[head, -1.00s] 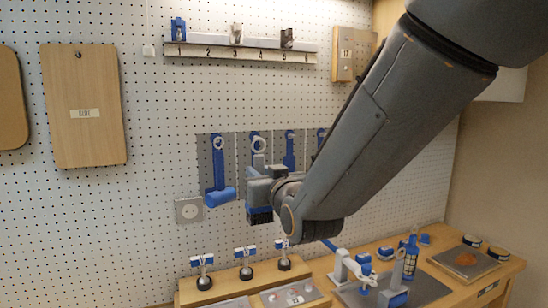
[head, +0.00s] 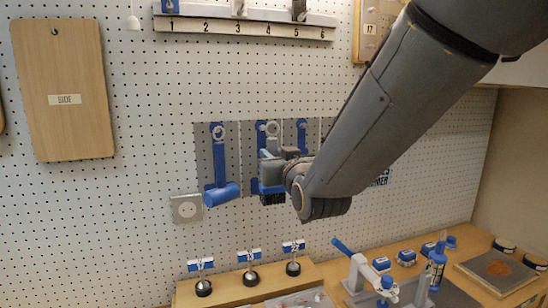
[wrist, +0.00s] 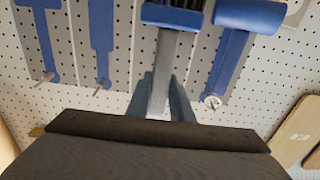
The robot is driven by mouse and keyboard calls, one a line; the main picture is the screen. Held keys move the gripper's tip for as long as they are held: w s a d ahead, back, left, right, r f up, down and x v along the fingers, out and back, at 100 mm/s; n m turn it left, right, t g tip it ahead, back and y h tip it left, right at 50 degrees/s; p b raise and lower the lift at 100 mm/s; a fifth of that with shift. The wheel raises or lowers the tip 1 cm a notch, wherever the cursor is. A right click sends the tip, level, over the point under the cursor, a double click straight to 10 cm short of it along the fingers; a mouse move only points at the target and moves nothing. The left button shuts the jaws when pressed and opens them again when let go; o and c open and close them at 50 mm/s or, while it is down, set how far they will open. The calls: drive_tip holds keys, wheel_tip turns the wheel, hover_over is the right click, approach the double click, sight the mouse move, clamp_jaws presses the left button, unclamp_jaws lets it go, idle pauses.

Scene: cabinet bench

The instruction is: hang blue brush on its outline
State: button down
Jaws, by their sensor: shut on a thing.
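The blue brush (head: 271,189) has a blue head with dark bristles and a grey handle with a ring at its top. My gripper (head: 283,166) is shut on the handle and holds the brush upright, head down, in front of the pegboard. The wrist view shows the brush head (wrist: 173,17) at the top and my gripper's fingers (wrist: 162,97) on either side of the handle. A blue outline (head: 261,132) shows partly behind the brush; the rest is hidden. I cannot tell whether the ring touches a peg.
A blue hammer (head: 220,172) hangs just left of the brush. Blue outlines with bare pegs (wrist: 101,45) lie on the other side. Below are a socket (head: 186,208), a ledge with clips (head: 250,268) and a bench (head: 455,250) with tools.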

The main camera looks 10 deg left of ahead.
drive_tip(key=f+b+x, duration=0.1)
drive_tip(key=x, duration=0.5)
drive_tip(key=shift+a, duration=0.15)
idle(0.6)
drive_tip(key=shift+w+f, duration=0.1)
idle(0.5)
drive_tip(key=c, duration=1.5)
unclamp_jaws()
